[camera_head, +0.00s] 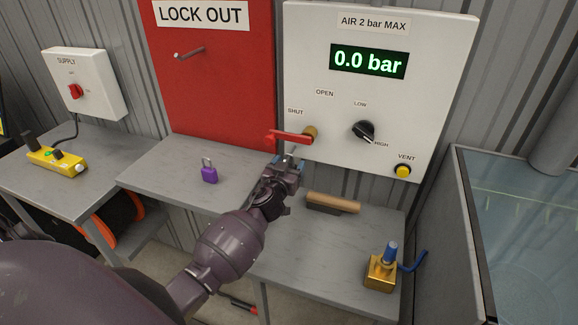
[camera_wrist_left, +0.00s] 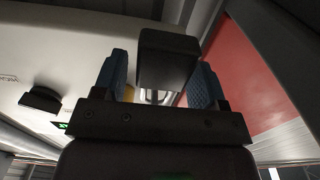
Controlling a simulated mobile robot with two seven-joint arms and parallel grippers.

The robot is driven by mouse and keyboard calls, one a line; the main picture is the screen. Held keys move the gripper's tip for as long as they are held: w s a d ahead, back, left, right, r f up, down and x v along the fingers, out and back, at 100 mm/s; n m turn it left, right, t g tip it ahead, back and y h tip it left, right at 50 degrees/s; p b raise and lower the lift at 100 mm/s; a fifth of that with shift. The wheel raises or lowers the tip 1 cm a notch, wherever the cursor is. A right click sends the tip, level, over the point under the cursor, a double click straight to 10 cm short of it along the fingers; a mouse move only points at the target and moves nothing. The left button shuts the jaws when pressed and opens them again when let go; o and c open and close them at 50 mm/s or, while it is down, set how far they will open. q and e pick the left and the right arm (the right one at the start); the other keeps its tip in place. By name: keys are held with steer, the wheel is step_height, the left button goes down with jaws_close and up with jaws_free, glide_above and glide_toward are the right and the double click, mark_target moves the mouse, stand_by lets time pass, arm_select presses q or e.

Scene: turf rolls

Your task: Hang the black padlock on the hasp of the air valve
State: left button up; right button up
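The black padlock (camera_wrist_left: 168,60) sits between the blue fingertips of my left gripper (camera_wrist_left: 160,80). A gap shows between it and one finger, so the gripper looks open around it. Part of its metal shackle (camera_wrist_left: 155,96) shows beside the body. In the head view my left gripper (camera_head: 288,163) is just below the red valve handle (camera_head: 290,137), which lies level by the brass valve stem (camera_head: 311,132). The hasp is hidden behind the gripper and padlock; I cannot tell whether the shackle goes through it. My right gripper is out of view.
A purple padlock (camera_head: 209,173) stands on the grey bench (camera_head: 150,178). A wooden-handled brush (camera_head: 333,203) and a brass block with blue tube (camera_head: 380,273) lie to the right. The red lockout board (camera_head: 215,90) has an empty peg. The white panel (camera_head: 430,100) reads 0.0 bar.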

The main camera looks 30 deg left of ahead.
arm_select(q)
steer(key=shift+o, duration=0.5)
steer(key=shift+s+f, duration=0.1)
steer(key=shift+s, duration=0.1)
steer(key=v, duration=1)
steer(key=shift+s, duration=0.2)
